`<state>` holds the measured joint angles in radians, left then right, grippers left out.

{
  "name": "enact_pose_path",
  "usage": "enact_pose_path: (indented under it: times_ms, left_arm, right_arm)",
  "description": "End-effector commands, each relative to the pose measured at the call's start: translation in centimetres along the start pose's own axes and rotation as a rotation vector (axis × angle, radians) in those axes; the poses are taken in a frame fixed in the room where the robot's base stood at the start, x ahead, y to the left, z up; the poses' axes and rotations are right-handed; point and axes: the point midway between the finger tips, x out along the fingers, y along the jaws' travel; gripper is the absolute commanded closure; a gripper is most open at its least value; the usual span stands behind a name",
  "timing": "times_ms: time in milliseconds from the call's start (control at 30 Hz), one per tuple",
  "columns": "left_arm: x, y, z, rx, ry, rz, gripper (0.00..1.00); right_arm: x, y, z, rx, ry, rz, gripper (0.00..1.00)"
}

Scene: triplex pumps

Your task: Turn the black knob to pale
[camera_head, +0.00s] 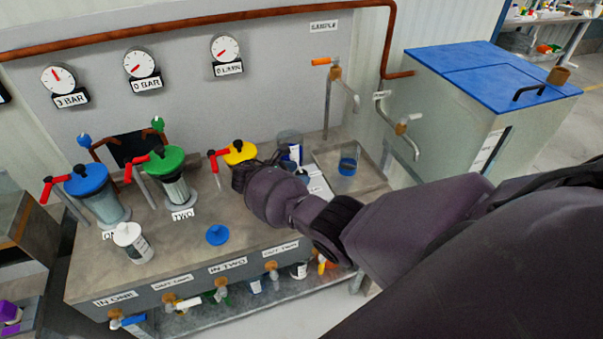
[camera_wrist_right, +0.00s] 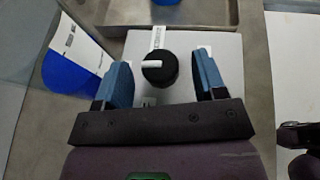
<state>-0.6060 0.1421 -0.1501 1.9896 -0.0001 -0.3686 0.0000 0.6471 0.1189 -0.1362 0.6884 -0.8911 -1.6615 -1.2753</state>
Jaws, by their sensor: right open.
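The black knob (camera_wrist_right: 160,70) sits on a light grey box (camera_wrist_right: 248,75) in the right wrist view. A white pointer bar on the knob points left. A white label (camera_wrist_right: 157,38) stands above the knob, its text too small to read. My right gripper (camera_wrist_right: 162,77) is open, with its blue-padded fingers to the left and right of the knob and a gap on each side. In the head view the box (camera_head: 318,186) shows beside my right arm, which covers much of it.
A cup with a blue patch (camera_wrist_right: 75,60) stands left of the box. Filters with blue (camera_head: 86,180), green (camera_head: 165,160) and yellow (camera_head: 240,152) lids stand left on the bench.

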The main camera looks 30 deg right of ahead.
Motion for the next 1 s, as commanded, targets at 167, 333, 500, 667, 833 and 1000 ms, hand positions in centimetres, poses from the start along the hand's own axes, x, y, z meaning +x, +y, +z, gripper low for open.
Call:
enact_pose_path:
  times_ms: [167, 333, 500, 667, 833, 1000]
  left_arm:
    - [0.0, 0.0, -0.5, 0.001, 0.005, 0.001, 0.51]
    - [0.0, 0.0, -0.8, 0.001, 0.008, 0.001, 0.51]
    - [0.1, 0.0, -0.8, 0.001, 0.009, 0.001, 0.51]
    - [0.0, 0.0, -0.8, 0.001, 0.009, 0.001, 0.51]
    - [0.0, 0.0, -0.7, 0.001, 0.008, 0.001, 0.51]
    - [-0.1, 0.0, -0.5, 0.001, 0.004, 0.0, 0.51]
  right_arm:
    - [-3.6, 0.1, 0.1, 0.001, 0.002, 0.003, 0.36]
    - [-6.4, 0.0, 0.0, 0.0, 0.001, 0.002, 0.36]
    - [-8.1, 0.0, 0.0, -0.001, 0.001, 0.0, 0.36]
    - [-8.7, 0.0, 0.0, -0.001, 0.0, -0.001, 0.36]
    - [-8.8, 0.0, 0.0, -0.001, 0.0, -0.001, 0.36]
    - [-8.8, 0.0, 0.0, -0.001, 0.0, -0.001, 0.36]
